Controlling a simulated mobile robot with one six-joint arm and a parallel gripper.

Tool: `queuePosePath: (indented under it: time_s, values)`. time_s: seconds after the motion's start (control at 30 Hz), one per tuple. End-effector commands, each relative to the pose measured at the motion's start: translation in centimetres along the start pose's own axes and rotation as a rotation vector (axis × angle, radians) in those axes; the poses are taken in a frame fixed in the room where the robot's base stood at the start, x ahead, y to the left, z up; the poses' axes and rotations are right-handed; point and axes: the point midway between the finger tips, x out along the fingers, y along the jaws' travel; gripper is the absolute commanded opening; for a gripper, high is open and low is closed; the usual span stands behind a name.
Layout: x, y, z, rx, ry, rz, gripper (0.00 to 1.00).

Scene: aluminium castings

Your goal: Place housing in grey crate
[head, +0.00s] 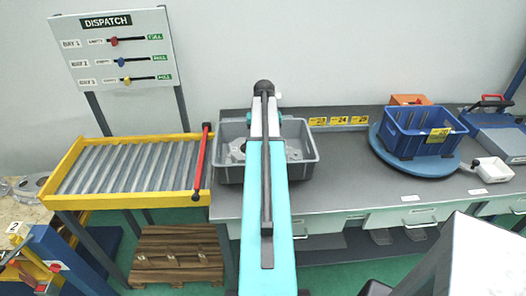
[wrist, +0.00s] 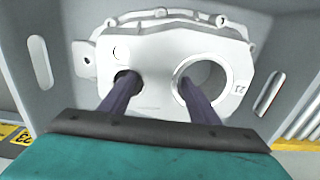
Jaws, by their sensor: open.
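The grey crate (head: 307,173) stands on the workbench, partly hidden behind my arm. The housing (wrist: 150,55), a pale metal casting with two round openings and the mark 23, lies inside it; parts of it show in the head view (head: 294,152). The crate's grey walls (wrist: 292,70) surround it in the wrist view. My gripper (wrist: 155,80) is open, with its two dark fingers apart over the casting. One fingertip is at each opening; I cannot tell how deep they reach. In the head view my arm hides the gripper.
A yellow-framed roller conveyor (head: 130,168) with a red bar (head: 202,155) is left of the crate. A blue crate (head: 422,132) with parts stands on a blue turntable (head: 385,155) to the right. Bench (head: 350,185) between is clear.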

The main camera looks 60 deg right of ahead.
Motion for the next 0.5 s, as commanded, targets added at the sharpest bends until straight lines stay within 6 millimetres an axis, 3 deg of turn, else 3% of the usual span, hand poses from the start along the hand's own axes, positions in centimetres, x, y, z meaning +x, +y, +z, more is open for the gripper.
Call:
queuePosePath:
  time_s: [0.5]
  values:
    - [-5.5,0.0,-0.1,0.000,0.002,0.000,0.56]
